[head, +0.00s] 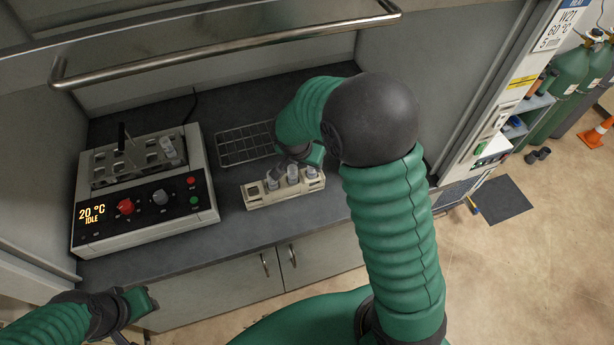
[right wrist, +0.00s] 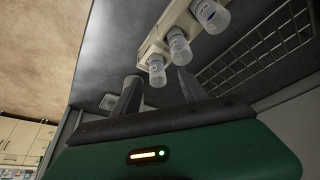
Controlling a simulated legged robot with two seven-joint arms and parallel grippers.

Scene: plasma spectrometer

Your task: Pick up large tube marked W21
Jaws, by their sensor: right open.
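A beige rack (head: 258,199) on the dark counter holds several clear tubes with pale caps, the left one (head: 272,181), the middle one (head: 293,174) and the right one (head: 311,172). They also show in the right wrist view, where the lowest tube (right wrist: 157,72) appears between the open fingers of my right gripper (right wrist: 158,92). I cannot tell if the fingers touch it. Markings on the tubes are too small to read. In the head view my right gripper (head: 285,160) is just behind the rack. My left gripper (head: 140,308) is low at the left, away from the rack.
An empty wire rack (head: 243,143) lies behind. A metal bar (head: 230,42) spans above. A sign (head: 567,22) at upper right reads W21, 60 °C, 5 min.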

